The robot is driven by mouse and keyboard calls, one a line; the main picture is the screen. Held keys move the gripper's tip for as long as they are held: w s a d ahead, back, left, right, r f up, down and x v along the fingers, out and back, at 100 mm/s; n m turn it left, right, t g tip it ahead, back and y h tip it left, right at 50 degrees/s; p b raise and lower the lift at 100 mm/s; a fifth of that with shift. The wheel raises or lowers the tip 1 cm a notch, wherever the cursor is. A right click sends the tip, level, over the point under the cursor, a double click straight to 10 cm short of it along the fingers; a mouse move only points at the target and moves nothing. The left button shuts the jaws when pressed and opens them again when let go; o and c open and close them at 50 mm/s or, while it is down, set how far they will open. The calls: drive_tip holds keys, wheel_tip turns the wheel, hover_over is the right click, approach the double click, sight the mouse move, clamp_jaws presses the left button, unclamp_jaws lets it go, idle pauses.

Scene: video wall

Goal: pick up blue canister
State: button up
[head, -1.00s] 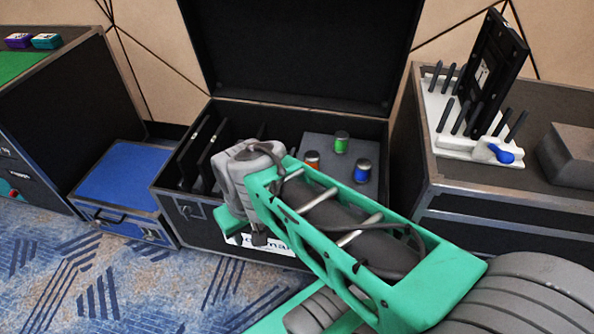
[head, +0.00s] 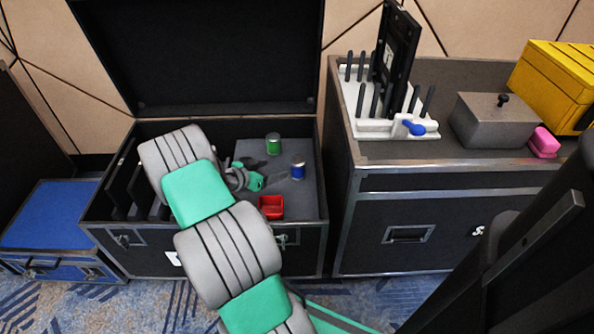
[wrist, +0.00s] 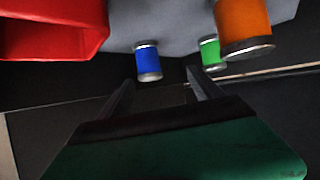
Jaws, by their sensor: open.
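The blue canister (head: 298,171) stands upright on the grey raised surface inside the open black case. It has metal ends and also shows in the wrist view (wrist: 148,63). My gripper (head: 278,178) is inside the case, to the left of the blue canister. In the wrist view my gripper (wrist: 160,86) is open and empty, with the blue canister beyond the fingertips and roughly between their lines. A green canister (head: 273,145) stands behind and left of the blue one. An orange canister (wrist: 245,25) shows in the wrist view; my arm hides it in the head view.
A red bin (head: 271,208) sits close in front of the blue canister. The open black case (head: 215,130) has walls around the canisters and dark dividers at left. A black cabinet (head: 400,210) on the right carries a white rack (head: 400,128) and a grey lidded box (head: 500,120).

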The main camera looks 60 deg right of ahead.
sight(292, 166)
drive_tip(key=shift+m+g+h, duration=0.5)
drive_tip(key=shift+g+h, duration=0.1)
drive_tip(key=s+d, duration=0.1)
drive_tip(key=s+d+f, duration=0.1)
drive_tip(key=s+d, duration=0.1)
drive_tip(key=shift+s+f, duration=0.15)
drive_tip(key=shift+f, duration=0.1)
drive_tip(key=b+x, duration=0.2)
drive_tip(key=x, duration=0.4)
drive_tip(key=shift+s+d+f+b, duration=0.1)
drive_tip(key=shift+d+f+b, duration=0.1)
drive_tip(key=shift+b, duration=0.1)
drive_tip(key=shift+s+d, duration=0.1)
drive_tip(key=shift+d, duration=0.3)
drive_tip(key=shift+c, duration=0.3)
drive_tip(key=shift+r, duration=0.1)
drive_tip(key=c, duration=1.5)
